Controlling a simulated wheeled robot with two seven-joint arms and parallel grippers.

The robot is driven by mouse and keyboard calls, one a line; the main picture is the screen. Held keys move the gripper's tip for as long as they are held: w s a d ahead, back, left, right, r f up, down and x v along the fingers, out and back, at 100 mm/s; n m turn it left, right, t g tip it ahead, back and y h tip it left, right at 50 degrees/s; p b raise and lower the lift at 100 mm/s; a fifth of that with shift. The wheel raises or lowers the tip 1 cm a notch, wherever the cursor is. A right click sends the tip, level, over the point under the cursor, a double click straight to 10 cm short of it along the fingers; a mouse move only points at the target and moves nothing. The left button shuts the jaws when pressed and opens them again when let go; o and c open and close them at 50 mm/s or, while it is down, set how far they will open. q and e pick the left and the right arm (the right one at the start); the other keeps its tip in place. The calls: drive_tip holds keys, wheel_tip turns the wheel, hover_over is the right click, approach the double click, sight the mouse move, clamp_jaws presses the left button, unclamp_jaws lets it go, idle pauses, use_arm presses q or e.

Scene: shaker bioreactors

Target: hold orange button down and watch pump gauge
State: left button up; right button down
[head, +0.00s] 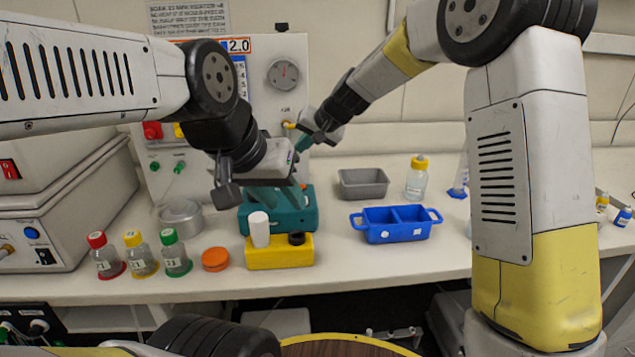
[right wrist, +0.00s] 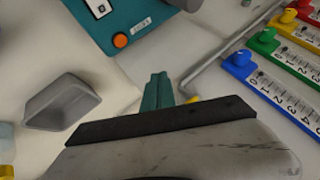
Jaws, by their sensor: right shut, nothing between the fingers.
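The teal pump box (head: 296,218) stands on the bench, partly behind my left gripper (head: 301,184). The left gripper is just above and in front of the pump, and its jaws are too hidden to read. My right gripper (head: 303,143) is shut and empty above and behind the pump. Its teal fingertips (right wrist: 157,82) are apart from the button. A round gauge (head: 284,75) with a red needle is on the back panel, unobstructed; its reading is too small to tell.
A yellow block (head: 279,256) with a white cylinder (head: 259,229) stands before the pump. Several coloured-cap bottles (head: 139,255) and an orange lid (head: 215,259) stand left.

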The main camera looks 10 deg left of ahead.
sight(304, 188)
drive_tip(key=shift+f, duration=4.4)
drive_tip(key=shift+f, duration=0.45)
drive_tip(key=shift+f, duration=0.45)
drive_tip(key=shift+r, duration=0.9)
drive_tip(key=shift+r, duration=2.5)
